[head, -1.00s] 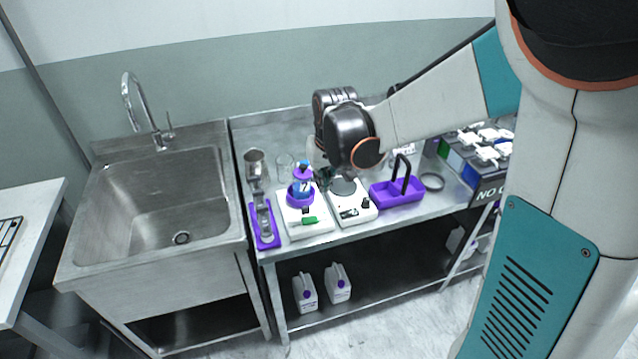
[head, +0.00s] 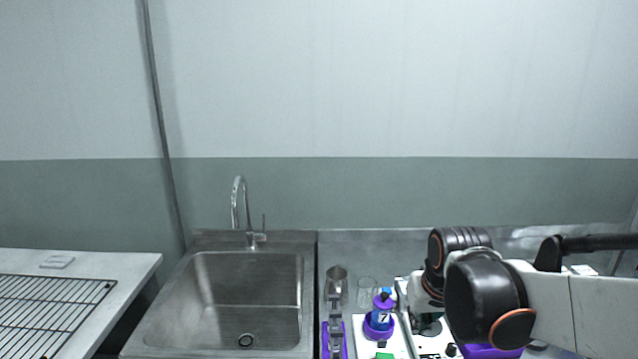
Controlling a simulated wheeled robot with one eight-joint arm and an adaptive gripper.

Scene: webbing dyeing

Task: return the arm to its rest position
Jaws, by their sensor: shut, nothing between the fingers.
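My arm comes in from the right in the head view. Its black wrist joints stand over the right part of the steel bench. My gripper (head: 408,292) shows only in part as a pale piece at the left of the wrist, near the bottle. It is shut and holds nothing; its fingertips are mostly hidden. A white device (head: 424,343) lies partly hidden under the wrist.
A steel sink (head: 235,300) with a tall faucet (head: 240,210) is left of the bench. A metal cup (head: 337,282) and a clear glass (head: 367,290) stand on the bench. A wire rack (head: 45,308) lies on the left table. The wall above is clear.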

